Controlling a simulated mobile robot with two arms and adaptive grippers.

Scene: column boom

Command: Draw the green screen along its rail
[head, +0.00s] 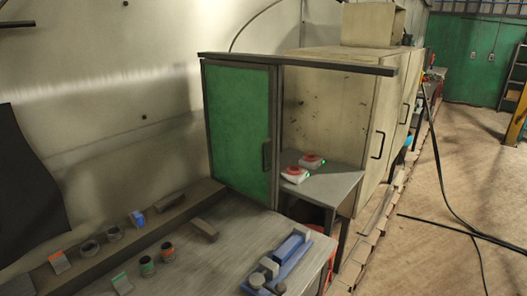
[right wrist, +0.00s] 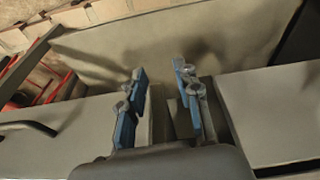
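The green screen (head: 238,132) stands in a dark frame at the middle left of the head view, under the left part of the dark rail (head: 335,68). The screen is upright, with a dark vertical handle (head: 266,155) near its right edge. To its right, the bay under the rail is uncovered. My right gripper (right wrist: 160,76) shows only in the right wrist view. Its two blue-padded fingers are apart with nothing between them. Beige panels and a dark gap lie behind them. I cannot tell how far it is from the screen. My left gripper is in neither view.
Beige cabinets (head: 345,100) stand right. Cables (head: 440,165) cross the otherwise open floor.

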